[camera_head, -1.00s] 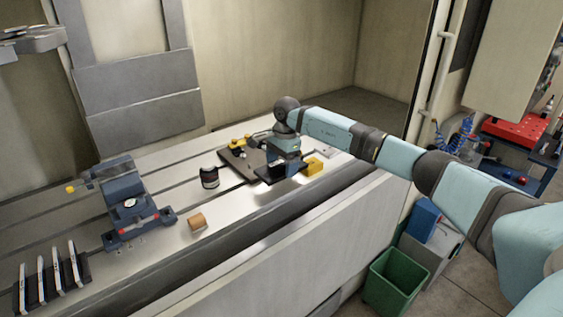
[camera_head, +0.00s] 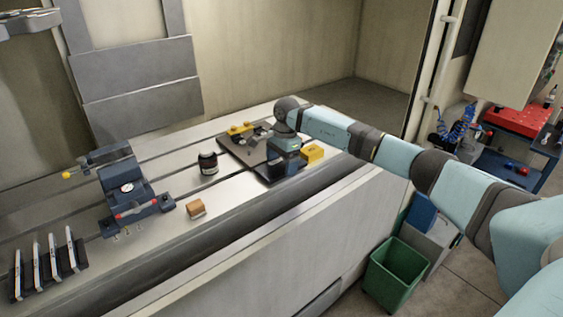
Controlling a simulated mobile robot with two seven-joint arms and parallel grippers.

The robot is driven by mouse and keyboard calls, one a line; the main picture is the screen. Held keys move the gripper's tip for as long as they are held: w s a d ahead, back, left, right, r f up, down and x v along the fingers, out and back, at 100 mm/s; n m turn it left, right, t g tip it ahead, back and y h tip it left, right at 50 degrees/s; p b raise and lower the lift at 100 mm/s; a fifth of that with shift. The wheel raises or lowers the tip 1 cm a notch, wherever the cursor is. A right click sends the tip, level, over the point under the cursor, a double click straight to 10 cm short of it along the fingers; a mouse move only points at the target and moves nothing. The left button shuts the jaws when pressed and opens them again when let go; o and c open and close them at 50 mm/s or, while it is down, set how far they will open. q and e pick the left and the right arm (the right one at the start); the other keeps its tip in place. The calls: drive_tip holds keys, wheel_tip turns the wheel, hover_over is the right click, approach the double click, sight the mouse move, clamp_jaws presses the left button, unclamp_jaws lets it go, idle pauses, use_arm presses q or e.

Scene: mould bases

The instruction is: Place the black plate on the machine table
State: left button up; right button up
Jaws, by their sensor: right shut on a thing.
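The black plate (camera_head: 268,175) is under my right gripper (camera_head: 280,164), at the front edge of the machine table (camera_head: 228,188). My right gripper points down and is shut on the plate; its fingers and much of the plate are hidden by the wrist. The plate is at or just above the table top; I cannot tell if it touches.
A dark base (camera_head: 232,147) with yellow parts (camera_head: 240,129) lies just behind the gripper. A yellow block (camera_head: 312,154) is close at its right. A black jar (camera_head: 208,163), brown cylinder (camera_head: 196,208), blue vise (camera_head: 127,188) and rack (camera_head: 50,268) stand left.

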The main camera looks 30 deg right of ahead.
drive_tip(key=shift+f, duration=0.4)
drive_tip(key=o, duration=0.9)
drive_tip(key=shift+b, duration=0.3)
drive_tip(key=shift+c, duration=0.2)
drive_tip(key=shift+o, duration=1.2)
wheel_tip(320, 180, up, 14)
drive_tip(key=d, duration=0.1)
drive_tip(key=shift+d+f, duration=0.2)
drive_tip(key=shift+d, duration=0.15)
